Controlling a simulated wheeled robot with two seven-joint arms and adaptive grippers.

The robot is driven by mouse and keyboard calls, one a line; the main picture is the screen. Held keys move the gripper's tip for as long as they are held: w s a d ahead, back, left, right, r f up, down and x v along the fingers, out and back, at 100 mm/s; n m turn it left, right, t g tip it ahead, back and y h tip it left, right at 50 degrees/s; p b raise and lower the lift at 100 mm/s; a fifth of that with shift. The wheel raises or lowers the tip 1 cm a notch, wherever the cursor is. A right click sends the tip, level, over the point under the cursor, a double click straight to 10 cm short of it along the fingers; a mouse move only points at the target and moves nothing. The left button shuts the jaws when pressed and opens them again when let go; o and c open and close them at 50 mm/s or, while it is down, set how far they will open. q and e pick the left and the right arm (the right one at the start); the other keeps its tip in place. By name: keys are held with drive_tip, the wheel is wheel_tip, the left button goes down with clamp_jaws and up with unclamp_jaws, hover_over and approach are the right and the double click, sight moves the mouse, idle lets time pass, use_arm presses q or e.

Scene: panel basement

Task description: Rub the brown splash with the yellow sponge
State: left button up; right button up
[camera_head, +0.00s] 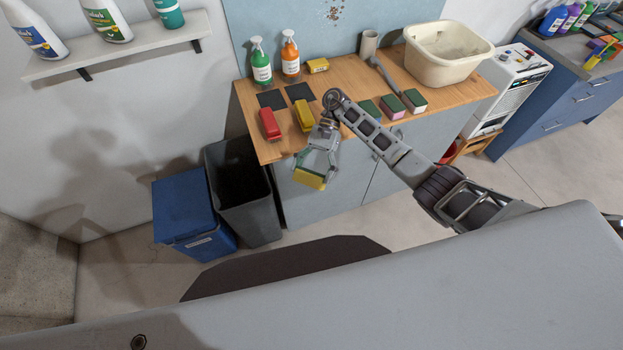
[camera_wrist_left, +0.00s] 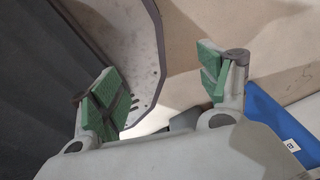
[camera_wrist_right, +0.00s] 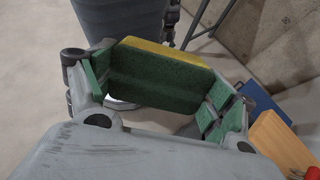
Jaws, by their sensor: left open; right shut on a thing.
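The brown splash (camera_head: 335,12) is a small speckled patch on the blue wall panel (camera_head: 385,15), at the top of the head view. My right gripper (camera_head: 316,163) is shut on the yellow sponge (camera_head: 309,179), in front of the wooden counter's near edge and well away from the splash. The right wrist view shows the sponge (camera_wrist_right: 160,75), with a dark green scouring side and a yellow layer, between the fingers of the right gripper (camera_wrist_right: 162,88). My left gripper (camera_wrist_left: 165,90) is open and empty in the left wrist view; it is not seen in the head view.
The counter (camera_head: 340,82) carries a green spray bottle (camera_head: 261,62), an orange one (camera_head: 290,57), a red block (camera_head: 269,124), a yellow block (camera_head: 304,115), several green-topped sponges (camera_head: 392,107) and a cream basin (camera_head: 448,55). A grey bin (camera_head: 242,190) and blue bin (camera_head: 187,210) stand left.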

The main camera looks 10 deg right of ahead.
drive_tip(key=shift+w+d+r+m+t+y, duration=0.25)
drive_tip(key=shift+w+r+m+y, duration=0.1)
drive_tip(key=shift+w, duration=0.1)
drive_tip(key=shift+w+d+r+m+t+y, duration=0.15)
drive_tip(key=shift+w+d+r+m+y, duration=0.05)
drive_tip(key=shift+w+m+y, duration=0.2)
drive_tip(key=w+d+r+m+t+y+p, duration=0.1)
drive_tip(key=w+d+r+m+t+y, duration=0.1)
drive_tip(key=w+d+r+m+t, duration=0.4)
drive_tip(key=w+d+r+m+t+y, duration=0.2)
drive_tip(key=w+d+r+m+t, duration=0.2)
drive_tip(key=w+d+m+t, duration=0.35)
use_arm(q)
drive_tip(key=shift+d+r, duration=0.2)
drive_tip(key=shift+r, duration=0.4)
use_arm(e)
drive_tip(key=w+d+r+m+t+h, duration=0.2)
drive_tip(key=d+r+m+t+h, duration=0.3)
drive_tip(key=r+m, duration=0.1)
drive_tip(key=w+d+r+m+t+h, duration=0.2)
drive_tip(key=d+r+m+t+h, duration=0.3)
drive_tip(key=d+r+m, duration=0.1)
drive_tip(key=shift+w+r, duration=0.4)
drive_tip(key=shift+r, duration=0.4)
